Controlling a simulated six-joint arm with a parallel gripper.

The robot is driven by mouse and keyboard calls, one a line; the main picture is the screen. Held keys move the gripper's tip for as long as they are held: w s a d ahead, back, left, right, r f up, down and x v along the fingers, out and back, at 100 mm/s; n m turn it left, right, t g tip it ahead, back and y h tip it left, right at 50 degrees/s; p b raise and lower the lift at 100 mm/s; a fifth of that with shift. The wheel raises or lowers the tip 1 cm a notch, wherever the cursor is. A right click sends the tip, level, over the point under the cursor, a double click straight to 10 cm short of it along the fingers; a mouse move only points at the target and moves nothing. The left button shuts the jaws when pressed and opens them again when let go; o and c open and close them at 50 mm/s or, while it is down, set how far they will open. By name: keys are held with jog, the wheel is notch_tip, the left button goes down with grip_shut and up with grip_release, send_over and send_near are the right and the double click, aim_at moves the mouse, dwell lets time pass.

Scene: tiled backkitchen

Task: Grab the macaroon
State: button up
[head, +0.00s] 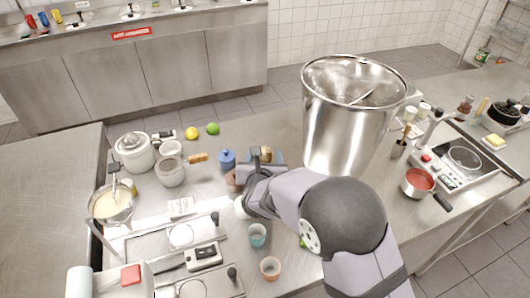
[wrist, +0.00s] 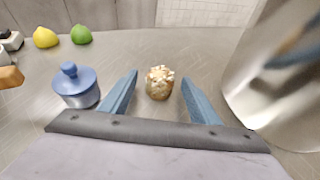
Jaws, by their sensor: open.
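The macaroon (wrist: 160,84) is a small golden-brown lump with pale flakes on top. It stands on the steel counter in the middle of the wrist view. My gripper (wrist: 159,82) is open, with one blue finger on each side of it and a visible gap to both. The macaroon is not held.
A blue lidded pot (wrist: 76,86) stands close left of my fingers. A large steel bucket (wrist: 285,80) stands close on the right. A lemon (wrist: 45,37) and a lime (wrist: 81,35) lie behind on the left. The counter behind the macaroon is clear.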

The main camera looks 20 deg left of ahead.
aim_at(265, 154)
jog(key=shift+w+f, duration=0.1)
jog(key=shift+w, duration=0.1)
jog(key=shift+c, duration=0.3)
jog(key=c, duration=1.1)
notch_tip(265, 154, up, 10)
jog(key=shift+r, duration=0.1)
